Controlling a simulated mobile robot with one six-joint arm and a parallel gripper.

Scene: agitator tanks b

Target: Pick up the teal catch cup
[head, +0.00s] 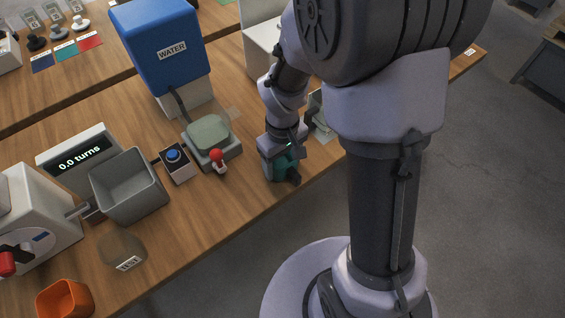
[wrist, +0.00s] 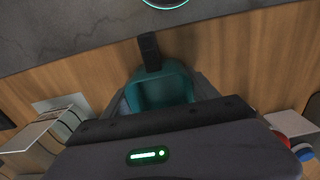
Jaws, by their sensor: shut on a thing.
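In the head view the cup (head: 285,164) is a small teal patch at the front edge of the wooden table, mostly covered by my gripper (head: 281,172). I cannot tell whether the cup touches the table.
The blue WATER tank (head: 165,50) is behind. A grey bin (head: 130,188) and an orange cup (head: 65,299) are further left. Bare table lies in front of the button box.

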